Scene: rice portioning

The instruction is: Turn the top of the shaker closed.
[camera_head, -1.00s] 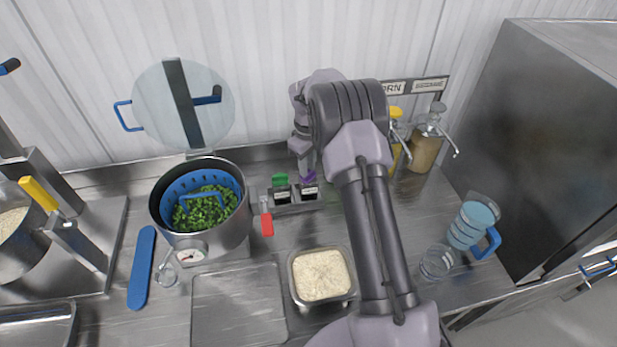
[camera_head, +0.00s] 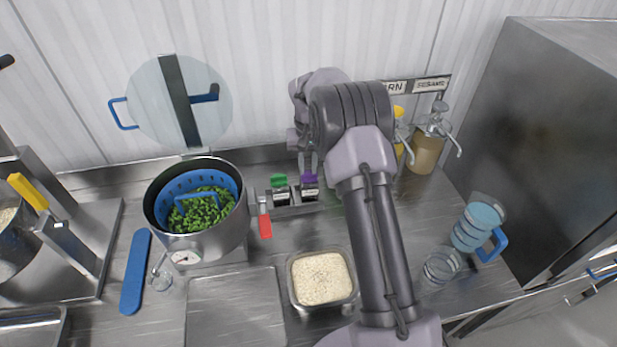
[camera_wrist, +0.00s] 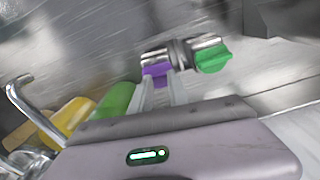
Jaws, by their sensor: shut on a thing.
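Two small shakers stand side by side in a metal holder at the back of the counter. One has a green top (camera_head: 279,180) and the other a purple top (camera_head: 309,179), both with dark labelled bodies. My gripper (camera_head: 307,167) reaches down over the purple-topped shaker. In the wrist view its fingers (camera_wrist: 160,88) are shut on the purple top (camera_wrist: 156,70), partly covering it. The green top (camera_wrist: 213,60) is just beside, clear of the fingers. I cannot tell whether the purple top is open or closed.
A pot (camera_head: 207,242) with a blue basket of greens stands left of the holder, with a red-handled tool (camera_head: 265,226) between. A rice container (camera_head: 321,277) stands in front. Pump dispensers (camera_head: 427,150) are right of my arm; a pitcher (camera_head: 477,226) is further right.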

